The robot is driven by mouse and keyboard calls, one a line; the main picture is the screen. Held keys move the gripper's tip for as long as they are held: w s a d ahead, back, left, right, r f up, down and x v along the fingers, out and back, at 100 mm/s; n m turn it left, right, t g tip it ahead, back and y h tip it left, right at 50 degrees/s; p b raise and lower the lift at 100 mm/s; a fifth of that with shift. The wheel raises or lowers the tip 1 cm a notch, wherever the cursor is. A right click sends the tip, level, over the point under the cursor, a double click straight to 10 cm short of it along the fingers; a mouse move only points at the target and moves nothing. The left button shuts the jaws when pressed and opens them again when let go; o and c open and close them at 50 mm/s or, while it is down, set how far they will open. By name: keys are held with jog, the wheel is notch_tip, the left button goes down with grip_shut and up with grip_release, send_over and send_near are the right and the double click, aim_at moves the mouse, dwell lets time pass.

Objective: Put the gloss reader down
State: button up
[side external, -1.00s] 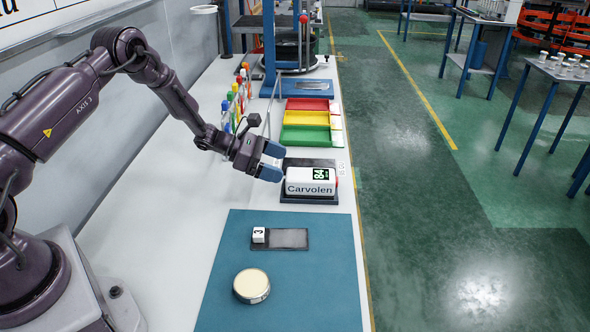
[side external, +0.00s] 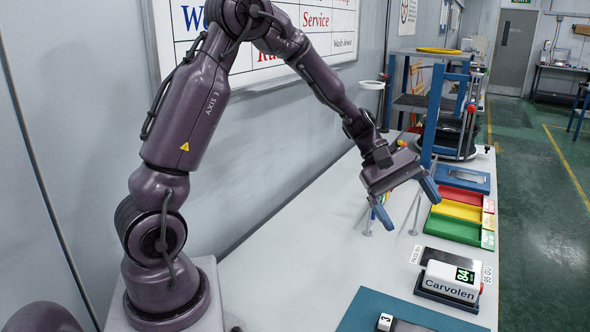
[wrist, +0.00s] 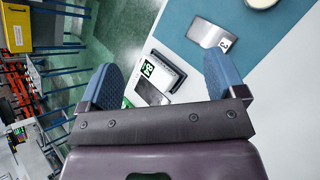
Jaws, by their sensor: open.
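The gloss reader (side external: 452,281) is a white block lettered "Carvolen" with a green "84" display. It rests upright on a dark base plate (side external: 428,296) at the right side of the bench. My gripper (side external: 405,203) is open and empty, raised above the bench and up-left of the reader in the side view. In the wrist view the reader (wrist: 166,72) shows beyond and between the spread fingers of my gripper (wrist: 163,80), clear of both.
Red, yellow and green trays (side external: 457,212) stand behind the reader, near a blue-framed stand (side external: 430,115). Coloured-top items (side external: 383,215) stand behind the gripper. A round tin (wrist: 262,3) sits on the mat.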

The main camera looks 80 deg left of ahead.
jog(key=s+d+r+m+t+y, duration=0.1)
jog(key=s+r+m+y, duration=0.3)
jog(key=s+m, duration=0.3)
jog(key=s+d+r+m+y, duration=0.1)
jog(key=s+r+m+y, duration=0.3)
jog(key=s, duration=1)
notch_tip(320, 180, up, 2)
jog(key=m, duration=0.4)
jog(key=shift+s+d+r+t+y, duration=0.15)
jog(key=shift+s+r+t+y, duration=0.15)
jog(key=shift+t, duration=0.1)
